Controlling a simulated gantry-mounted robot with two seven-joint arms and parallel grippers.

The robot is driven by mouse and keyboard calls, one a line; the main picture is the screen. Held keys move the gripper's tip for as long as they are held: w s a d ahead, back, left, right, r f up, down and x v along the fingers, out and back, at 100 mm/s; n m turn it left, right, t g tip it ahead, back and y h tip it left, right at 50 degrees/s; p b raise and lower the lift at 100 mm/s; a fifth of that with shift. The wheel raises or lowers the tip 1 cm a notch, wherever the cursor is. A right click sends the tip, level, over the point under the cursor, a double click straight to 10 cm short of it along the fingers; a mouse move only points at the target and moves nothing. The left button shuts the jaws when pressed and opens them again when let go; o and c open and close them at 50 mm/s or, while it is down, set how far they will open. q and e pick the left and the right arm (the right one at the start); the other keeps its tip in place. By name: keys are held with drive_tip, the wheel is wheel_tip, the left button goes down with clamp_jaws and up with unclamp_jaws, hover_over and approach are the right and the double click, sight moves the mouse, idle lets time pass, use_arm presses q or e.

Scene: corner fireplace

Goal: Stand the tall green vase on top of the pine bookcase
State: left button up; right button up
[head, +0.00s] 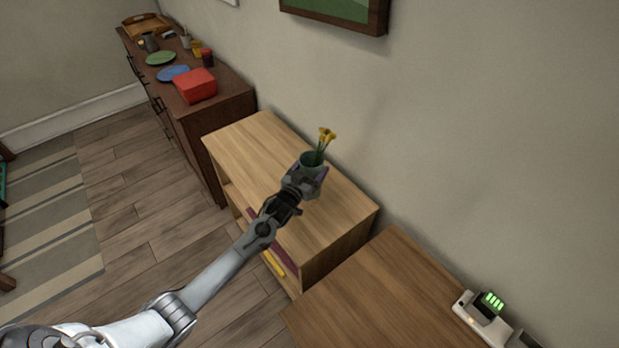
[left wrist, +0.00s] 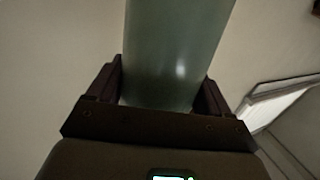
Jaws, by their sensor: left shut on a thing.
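The tall green vase (head: 312,158) holds yellow flowers (head: 326,136). My left gripper (head: 309,172) is shut on the vase, over the top of the pine bookcase (head: 250,150). In the left wrist view the vase (left wrist: 176,50) stands between the two fingers of the gripper (left wrist: 160,95). The gripper hides the lower part of the vase in the head view, so I cannot tell whether its base touches the bookcase top. My right gripper is not in view.
A dark sideboard (head: 228,92) with a red box (head: 195,85), plates and cups stands beyond the bookcase. A wooden surface (head: 385,290) with a charger-like device (head: 483,312) is nearer. The bookcase top is otherwise clear. A wall runs behind, with a framed picture (head: 345,12) above.

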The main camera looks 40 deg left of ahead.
use_arm(q)
drive_tip(key=shift+a+f, duration=0.25)
drive_tip(key=shift+a, duration=0.1)
drive_tip(key=shift+f+b, duration=0.4)
drive_tip(key=shift+f, duration=1.65)
drive_tip(key=o, duration=1.4)
drive_tip(key=shift+f, duration=0.1)
